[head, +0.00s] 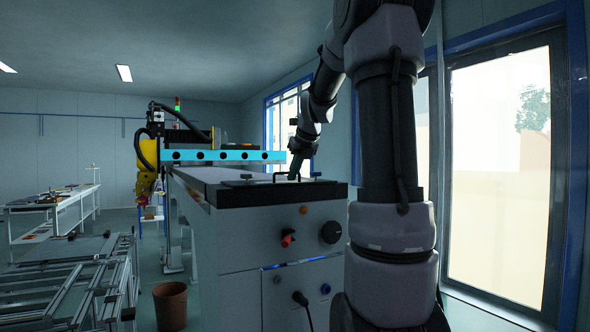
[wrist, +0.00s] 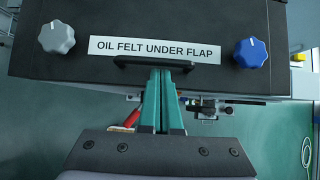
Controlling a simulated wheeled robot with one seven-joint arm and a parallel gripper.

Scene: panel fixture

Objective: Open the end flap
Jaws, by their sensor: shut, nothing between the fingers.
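In the wrist view a dark panel (wrist: 60,80) carries a white label reading "OIL FELT UNDER FLAP" (wrist: 155,49) and a black bar handle (wrist: 125,61). I take this panel to be the end flap; I see no gap of an opened flap. My gripper (wrist: 160,75) has its green fingers together, with nothing between them. The fingertips are at the middle of the handle, at its lower edge in the picture; I cannot tell whether they touch it. In the head view my gripper (head: 294,174) is over the dark top (head: 240,197) of the machine's near end.
A grey knob (wrist: 56,37) and a blue knob (wrist: 251,51) flank the label. The machine's front (head: 240,270) has a red knob (head: 288,240) and a black knob (head: 331,232). A cyan beam (head: 225,157) crosses the machine. A bin (head: 170,305) and metal frames (head: 70,280) stand left.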

